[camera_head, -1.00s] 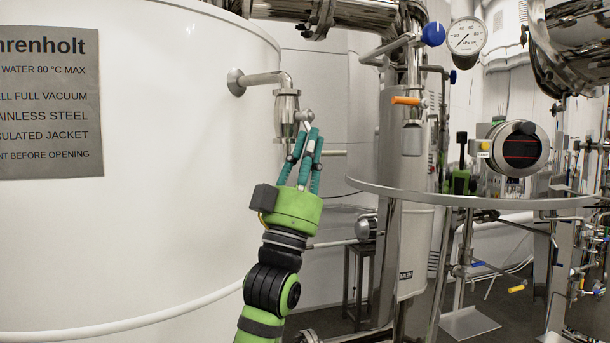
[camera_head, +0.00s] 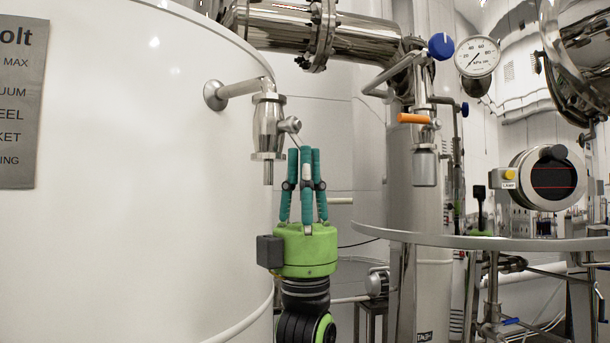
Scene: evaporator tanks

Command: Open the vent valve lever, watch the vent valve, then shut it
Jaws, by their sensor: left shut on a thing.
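The vent valve (camera_head: 267,125) is a polished steel body on a short bent pipe from the white tank's wall, left of centre, with its outlet pointing straight down. A round boss sticks out on its right, and the thin vent valve lever (camera_head: 296,139) slopes down and right from it. My left gripper (camera_head: 305,155) reaches up from below, its teal fingers upright and shut on the lever's end. The fingertips hide that end. No flow shows at the outlet. My right gripper is out of view.
The white tank (camera_head: 130,230) with a grey sign (camera_head: 18,105) fills the left. To the right stand a steel column with an orange handle (camera_head: 412,118), a blue knob (camera_head: 441,46), a pressure gauge (camera_head: 477,57) and a round steel rim (camera_head: 480,241).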

